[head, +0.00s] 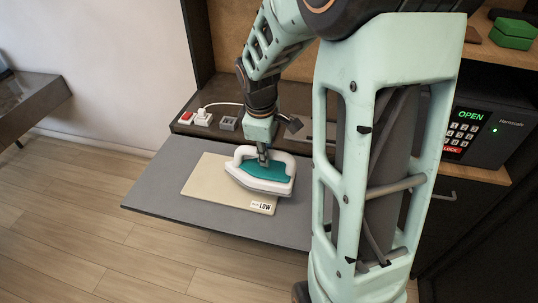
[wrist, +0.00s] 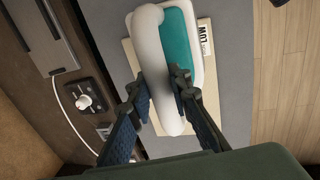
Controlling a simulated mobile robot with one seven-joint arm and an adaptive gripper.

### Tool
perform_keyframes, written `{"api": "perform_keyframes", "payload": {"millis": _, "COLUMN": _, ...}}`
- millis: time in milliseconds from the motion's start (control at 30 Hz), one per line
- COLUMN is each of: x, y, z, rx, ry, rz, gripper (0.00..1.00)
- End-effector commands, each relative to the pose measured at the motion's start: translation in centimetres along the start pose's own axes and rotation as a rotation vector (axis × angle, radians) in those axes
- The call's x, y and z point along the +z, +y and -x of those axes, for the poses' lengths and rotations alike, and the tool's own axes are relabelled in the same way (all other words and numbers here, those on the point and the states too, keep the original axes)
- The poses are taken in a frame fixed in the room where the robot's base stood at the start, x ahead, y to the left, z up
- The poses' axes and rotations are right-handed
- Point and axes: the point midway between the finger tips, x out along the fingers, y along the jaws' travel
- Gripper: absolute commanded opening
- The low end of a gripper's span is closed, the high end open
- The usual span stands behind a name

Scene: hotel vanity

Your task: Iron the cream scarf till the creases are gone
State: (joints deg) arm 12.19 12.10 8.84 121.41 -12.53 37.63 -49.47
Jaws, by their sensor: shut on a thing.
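The cream scarf (head: 204,178) lies flat on a grey pull-out board (head: 152,190). A tag reading "LOW" sits at its front right corner. I can make out no creases at this size. A white iron with a teal top (head: 262,172) is over the right part of the scarf, sole down; I cannot tell whether it presses on the cloth. The iron hides the scarf beneath it. My gripper (head: 263,157) is shut on the iron's white handle. In the wrist view my fingers (wrist: 158,92) stand on both sides of the handle.
Behind the board is a dark ledge with a red switch (head: 187,118), a white plug (head: 203,117) with a cord, and a grey box (head: 228,124). A safe showing "OPEN" (head: 482,130) stands at right. The board's left end is bare. A dark desk (head: 28,100) stands far left.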

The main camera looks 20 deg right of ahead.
Motion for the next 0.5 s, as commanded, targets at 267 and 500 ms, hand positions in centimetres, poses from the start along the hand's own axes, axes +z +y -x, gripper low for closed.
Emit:
{"api": "perform_keyframes", "payload": {"millis": 267, "x": -0.7, "y": 0.6, "z": 2.1, "rx": 0.004, "ry": 0.002, "rz": -0.002, "gripper": 0.0}}
{"api": "perform_keyframes", "payload": {"millis": 500, "x": -0.8, "y": 0.6, "z": 2.2, "rx": 0.004, "ry": 0.002, "rz": -0.002, "gripper": 0.0}}
